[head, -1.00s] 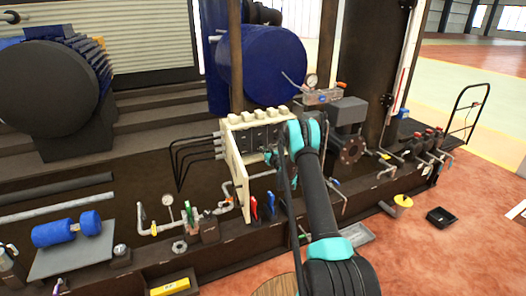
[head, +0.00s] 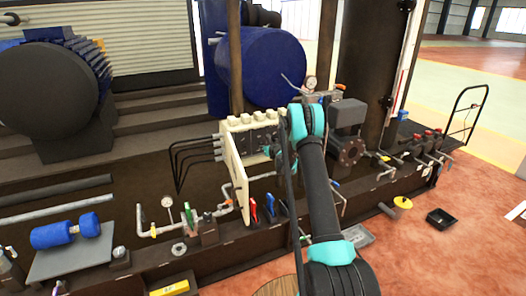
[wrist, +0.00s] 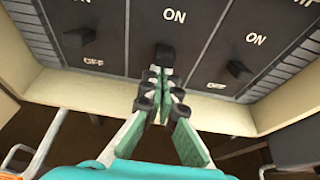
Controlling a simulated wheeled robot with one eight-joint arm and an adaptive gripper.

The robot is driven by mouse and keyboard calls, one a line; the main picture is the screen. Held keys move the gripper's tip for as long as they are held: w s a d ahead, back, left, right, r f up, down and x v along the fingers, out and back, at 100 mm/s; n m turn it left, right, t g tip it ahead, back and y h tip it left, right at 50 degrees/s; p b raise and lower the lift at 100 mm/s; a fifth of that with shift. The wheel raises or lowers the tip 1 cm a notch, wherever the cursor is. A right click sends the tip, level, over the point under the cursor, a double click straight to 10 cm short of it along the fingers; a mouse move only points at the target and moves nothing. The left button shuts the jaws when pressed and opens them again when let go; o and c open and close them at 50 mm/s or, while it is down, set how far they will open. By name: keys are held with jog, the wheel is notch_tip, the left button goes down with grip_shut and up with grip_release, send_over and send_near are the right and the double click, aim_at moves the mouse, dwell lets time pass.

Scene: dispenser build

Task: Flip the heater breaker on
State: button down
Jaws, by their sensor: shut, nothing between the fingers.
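The breaker panel (head: 233,160) is a cream box with dark breaker faces, partly hidden by my arm in the head view. In the wrist view its dark face (wrist: 202,28) has side-by-side columns with ON above and OFF below. A left switch (wrist: 78,37) and a right switch (wrist: 238,69) sit low, near their OFF labels. A middle switch (wrist: 162,57) sits below its ON label. My gripper (wrist: 158,84) is shut and empty just below the middle switch; I cannot tell whether it touches. The heater label is not readable.
Bent pipes (head: 190,150) run from the panel's left side. A grey pump (head: 347,115) is close on the right, and a blue tank (head: 262,65) stands behind.

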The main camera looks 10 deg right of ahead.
dwell(0.3)
jog(key=shift+w+r, duration=0.2)
jog(key=shift+r, duration=0.55)
notch_tip(320, 180, down, 4)
jog(key=s, duration=0.2)
jog(key=s+d+r, duration=0.2)
jog(key=s+r, duration=0.4)
jog(key=s, duration=0.1)
jog(key=shift+d, duration=0.35)
jog(key=shift+r, duration=0.15)
